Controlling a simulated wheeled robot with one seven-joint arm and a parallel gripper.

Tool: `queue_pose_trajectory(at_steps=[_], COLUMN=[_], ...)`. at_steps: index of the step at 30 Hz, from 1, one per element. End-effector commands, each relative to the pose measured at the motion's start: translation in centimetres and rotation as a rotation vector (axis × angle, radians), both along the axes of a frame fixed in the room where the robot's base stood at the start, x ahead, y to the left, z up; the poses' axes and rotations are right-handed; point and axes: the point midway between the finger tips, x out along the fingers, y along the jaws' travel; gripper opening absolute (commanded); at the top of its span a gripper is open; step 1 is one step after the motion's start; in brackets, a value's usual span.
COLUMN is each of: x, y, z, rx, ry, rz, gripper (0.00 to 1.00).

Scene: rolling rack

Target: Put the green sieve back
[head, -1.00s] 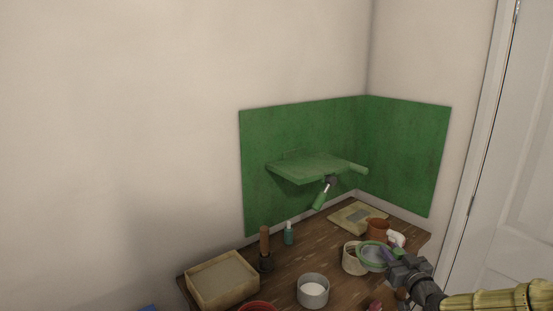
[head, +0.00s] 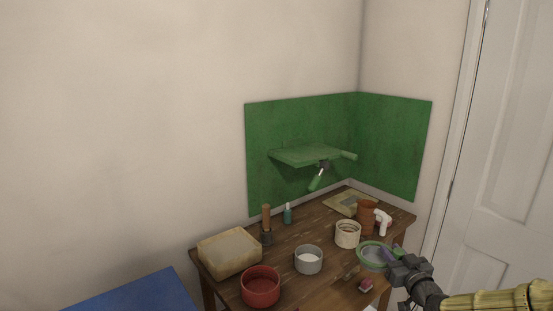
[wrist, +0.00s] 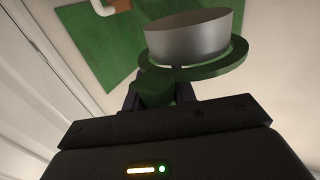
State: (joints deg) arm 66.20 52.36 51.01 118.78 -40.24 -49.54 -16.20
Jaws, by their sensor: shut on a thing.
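The green sieve (head: 371,263) has a round green rim and a grey bowl. My gripper (head: 394,257) is shut on its side, on the handle end. In the head view the sieve appears over the front right part of the wooden table; its height above the top is hard to tell. In the wrist view the sieve (wrist: 190,38) extends beyond the fingers (wrist: 158,95), with its grey bowl and green rim clear. The fingertips are dark and partly hidden there.
The wooden table (head: 295,233) carries a red pot (head: 261,288), a grey pot (head: 308,261), a cream pot (head: 348,236), terracotta pots (head: 366,215), a spray bottle (head: 383,222) and a tan box (head: 229,252). A green shelf (head: 305,155) hangs above. A blue surface (head: 135,297) is lower left.

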Motion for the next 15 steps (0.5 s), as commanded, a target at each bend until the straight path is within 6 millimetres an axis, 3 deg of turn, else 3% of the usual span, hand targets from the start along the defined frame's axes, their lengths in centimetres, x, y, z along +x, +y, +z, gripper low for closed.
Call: queue_pose_trajectory(at_steps=[4,15], x=[0.0,1.0], y=[0.0,2.7], z=[0.0,-3.7], rx=[0.0,0.003], ry=[0.0,0.002], rz=[0.0,-0.007], gripper=[0.0,0.0])
